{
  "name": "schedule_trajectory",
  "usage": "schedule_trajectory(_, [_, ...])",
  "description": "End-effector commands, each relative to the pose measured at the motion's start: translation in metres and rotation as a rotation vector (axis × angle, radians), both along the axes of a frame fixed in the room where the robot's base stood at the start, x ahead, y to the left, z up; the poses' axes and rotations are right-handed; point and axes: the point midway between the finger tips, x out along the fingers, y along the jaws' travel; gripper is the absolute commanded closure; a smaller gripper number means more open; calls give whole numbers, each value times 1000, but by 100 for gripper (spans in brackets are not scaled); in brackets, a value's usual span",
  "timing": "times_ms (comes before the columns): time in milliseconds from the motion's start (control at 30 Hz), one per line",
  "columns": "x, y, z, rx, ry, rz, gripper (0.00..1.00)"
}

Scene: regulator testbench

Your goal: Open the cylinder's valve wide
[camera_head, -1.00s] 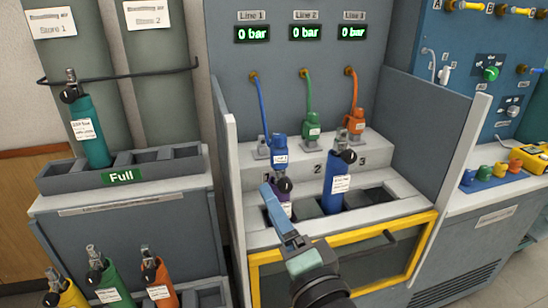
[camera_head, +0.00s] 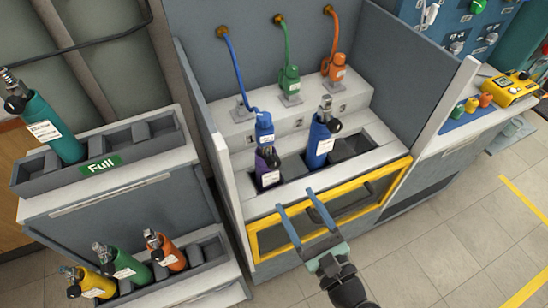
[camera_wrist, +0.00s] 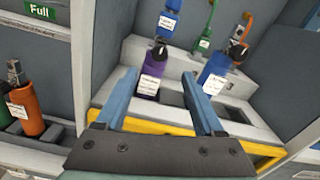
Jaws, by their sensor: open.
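A purple cylinder (camera_head: 268,179) with a white label stands in the left part of the bench's trough. A blue connector (camera_head: 265,127) on the blue hose sits at its top. The cylinder's black round knob (camera_head: 272,158) faces the front. A blue cylinder (camera_head: 319,148) with its own black knob stands upright to its right, with no hose on it. My gripper (camera_head: 295,199) is open and empty, in front of the trough and apart from both cylinders. In the wrist view the purple cylinder (camera_wrist: 156,68) shows between the fingers and the blue cylinder (camera_wrist: 214,70) beyond the right finger.
A yellow-framed front panel (camera_head: 345,212) lies below the trough. Grey side walls (camera_head: 192,95) enclose the bench. Green (camera_head: 290,80) and orange (camera_head: 337,68) connectors hang at the back ledge. A rack (camera_head: 105,170) at left holds a teal cylinder, with several more below.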

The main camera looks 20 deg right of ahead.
Motion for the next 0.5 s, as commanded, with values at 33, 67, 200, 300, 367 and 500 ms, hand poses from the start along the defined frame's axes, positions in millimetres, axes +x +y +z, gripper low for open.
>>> schedule_trajectory(33, [11,0,2,-1,-3,3,30])
schedule_trajectory(67, [18,1,2,-2,-3,4,30])
schedule_trajectory(200, [49,2,2,-3,-2,4,30])
schedule_trajectory(300, [69,2,2,-4,-2,4,30])
schedule_trajectory(367, [79,3,2,-4,-1,3,30])
schedule_trajectory(500, [96,4,1,-4,0,3,30])
